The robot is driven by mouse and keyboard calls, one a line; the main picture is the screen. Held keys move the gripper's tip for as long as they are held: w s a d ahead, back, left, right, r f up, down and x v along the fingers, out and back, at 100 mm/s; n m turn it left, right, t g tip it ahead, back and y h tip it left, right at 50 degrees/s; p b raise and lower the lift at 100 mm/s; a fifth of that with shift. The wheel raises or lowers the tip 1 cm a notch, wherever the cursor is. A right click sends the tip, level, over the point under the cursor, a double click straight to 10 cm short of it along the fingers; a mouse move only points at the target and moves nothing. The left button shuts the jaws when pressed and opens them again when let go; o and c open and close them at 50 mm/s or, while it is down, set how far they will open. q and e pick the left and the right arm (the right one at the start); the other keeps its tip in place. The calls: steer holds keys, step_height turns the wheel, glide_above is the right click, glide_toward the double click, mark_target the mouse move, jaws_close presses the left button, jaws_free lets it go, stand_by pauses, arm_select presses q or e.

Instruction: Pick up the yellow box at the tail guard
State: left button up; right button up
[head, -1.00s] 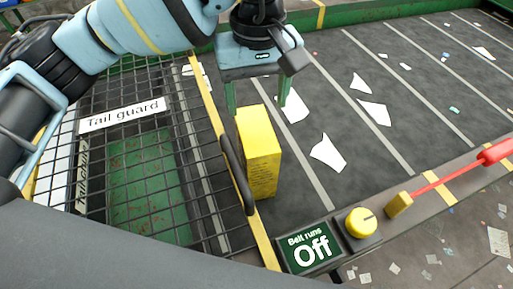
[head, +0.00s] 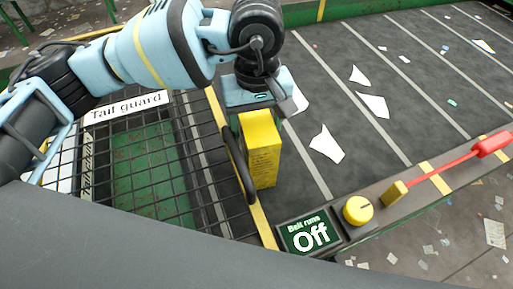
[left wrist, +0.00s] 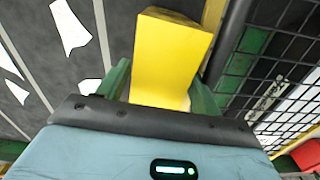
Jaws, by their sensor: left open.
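The yellow box (head: 262,155) stands upright on the dark belt, right beside the tail guard (head: 130,104) and its black handle. My left gripper (head: 258,116) is open and points down at the top of the box. In the left wrist view the box (left wrist: 168,58) lies between the two green fingers of the gripper (left wrist: 160,80). I cannot tell whether either finger touches it. In the head view the fingers are mostly hidden by the gripper body and the box. My right gripper is not in view.
A black handle (head: 239,165) and yellow edge strip border the mesh guard close to the box's left. In front are a "Belt runs Off" sign (head: 309,235), a yellow knob (head: 358,210) and a red lever (head: 440,170). White scraps (head: 326,144) lie on the belt.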

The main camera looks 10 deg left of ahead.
arm_select(q)
steer(key=c, duration=1)
steer(key=shift+r, duration=0.15)
